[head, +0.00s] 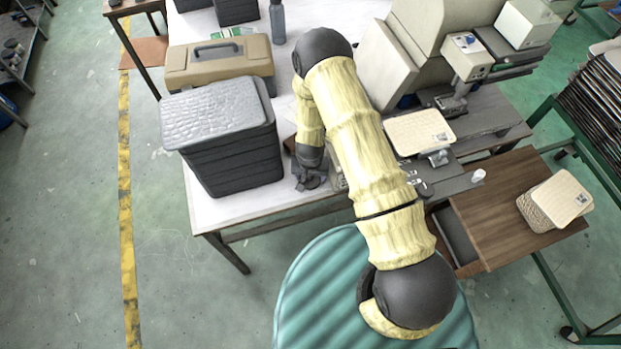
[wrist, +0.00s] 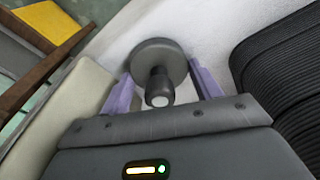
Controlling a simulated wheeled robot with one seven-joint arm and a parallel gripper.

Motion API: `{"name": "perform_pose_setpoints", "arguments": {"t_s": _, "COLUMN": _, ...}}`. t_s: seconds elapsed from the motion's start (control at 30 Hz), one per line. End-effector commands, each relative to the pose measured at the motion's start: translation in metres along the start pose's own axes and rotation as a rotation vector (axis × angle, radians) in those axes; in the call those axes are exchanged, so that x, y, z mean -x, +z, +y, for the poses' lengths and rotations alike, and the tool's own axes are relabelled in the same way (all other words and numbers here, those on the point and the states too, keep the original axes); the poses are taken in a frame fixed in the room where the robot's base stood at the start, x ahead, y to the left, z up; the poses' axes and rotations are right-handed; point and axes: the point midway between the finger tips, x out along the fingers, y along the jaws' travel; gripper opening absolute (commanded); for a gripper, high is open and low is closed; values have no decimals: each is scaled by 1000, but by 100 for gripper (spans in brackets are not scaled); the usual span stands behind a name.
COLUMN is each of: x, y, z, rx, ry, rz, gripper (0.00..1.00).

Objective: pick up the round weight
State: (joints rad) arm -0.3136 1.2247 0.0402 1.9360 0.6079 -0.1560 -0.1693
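The round weight (wrist: 170,57) is a dark grey disc with a stubby knob on top, seen in the wrist view on a white surface just beyond my gripper. My gripper (wrist: 161,73) has its two purple fingers spread, one on each side of the knob. The fingertips appear close to the disc's edges; I cannot tell whether they touch it. In the head view my gripper (head: 309,176) is low over the white table, right of the dark ribbed stack. The weight is not clearly visible there, hidden by my arm and gripper.
The dark stack (head: 227,150) stands close left of my gripper, and its ribbed side (wrist: 282,72) is at the right of the wrist view. A tan toolbox (head: 218,64) is behind it. Machinery (head: 425,40) and a wooden drawer unit (head: 500,212) are at right.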

Motion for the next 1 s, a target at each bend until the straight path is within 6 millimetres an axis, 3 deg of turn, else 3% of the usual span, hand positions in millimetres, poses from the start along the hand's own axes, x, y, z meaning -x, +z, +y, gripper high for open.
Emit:
{"name": "perform_pose_setpoints", "arguments": {"t_s": 0.1, "x": 1, "y": -1, "z": 0, "rx": 0, "ry": 0, "rz": 1, "gripper": 22}}
{"name": "perform_pose_setpoints", "arguments": {"t_s": 0.37, "x": 2, "y": -1, "z": 0, "rx": 0, "ry": 0, "rz": 2, "gripper": 22}}
{"name": "perform_pose_setpoints", "arguments": {"t_s": 0.53, "x": 15, "y": -3, "z": 0, "rx": 1, "ry": -1, "rz": 2, "gripper": 22}}
{"name": "perform_pose_setpoints", "arguments": {"t_s": 0.77, "x": 53, "y": -7, "z": -1, "rx": 1, "ry": -1, "rz": 3, "gripper": 22}}
{"name": "perform_pose_setpoints", "arguments": {"t_s": 1.0, "x": 106, "y": -14, "z": 0, "rx": 0, "ry": -1, "rz": 3, "gripper": 22}}
